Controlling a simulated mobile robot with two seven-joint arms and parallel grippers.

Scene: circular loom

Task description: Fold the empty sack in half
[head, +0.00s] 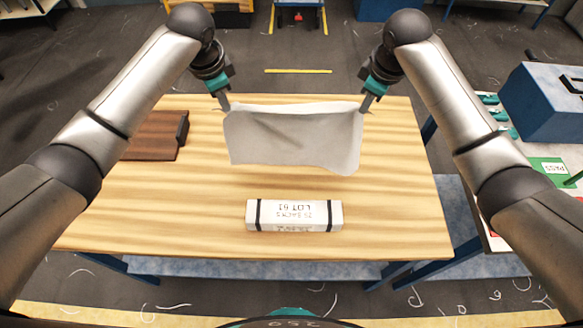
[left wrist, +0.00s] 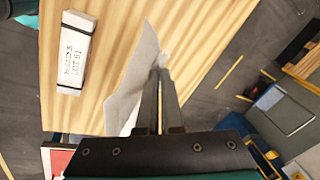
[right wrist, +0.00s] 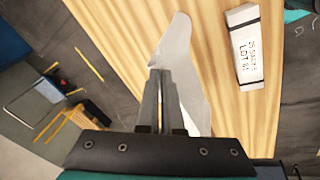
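The empty sack (head: 292,138) is a pale grey-white sheet hanging between my two grippers over the far part of the wooden table. Its upper edge sags slightly, and its lower edge hangs toward the near side. My left gripper (head: 226,105) is shut on the sack's far left corner. The left wrist view shows its fingers together with the sack (left wrist: 133,90) between them. My right gripper (head: 366,107) is shut on the far right corner. The right wrist view shows the sack (right wrist: 187,85) at its closed fingers. I cannot tell whether the lower edge touches the table.
A dark brown board (head: 155,137) lies at the table's left. A blue box (head: 545,100) stands on a side bench at right. The table around the bundle is clear.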

